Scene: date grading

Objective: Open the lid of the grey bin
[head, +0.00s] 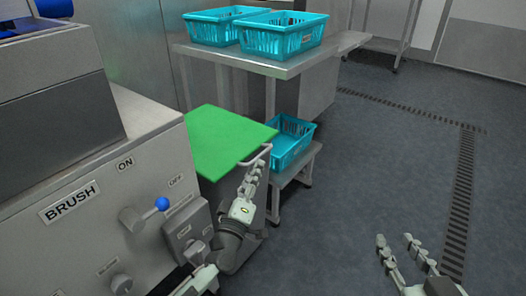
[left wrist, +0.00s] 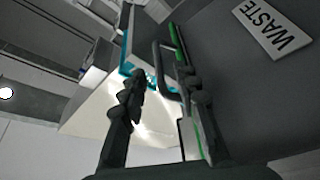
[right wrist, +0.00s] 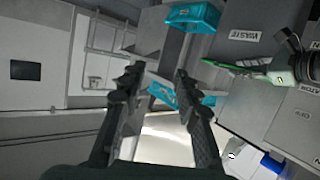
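The grey bin (left wrist: 240,95) shows its wall with a WASTE label (left wrist: 272,27) in the left wrist view. Its green lid (head: 220,140) lies flat on top in the head view and looks closed. A grey bar handle (head: 257,155) sits at the lid's right edge; it also shows in the left wrist view (left wrist: 172,68). My left gripper (head: 258,165) is open at the handle. In the left wrist view its fingers (left wrist: 162,92) stand apart with the handle between or just beyond them; contact is unclear. My right gripper (head: 400,242) is open and empty, over the floor at right.
A machine with BRUSH and ON/OFF labels (head: 70,202) and a blue-knobbed lever (head: 160,204) stands close at left. A steel table (head: 300,65) with teal crates (head: 285,38) is behind the bin. Another teal crate (head: 290,142) sits on a low stand. The right floor is free.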

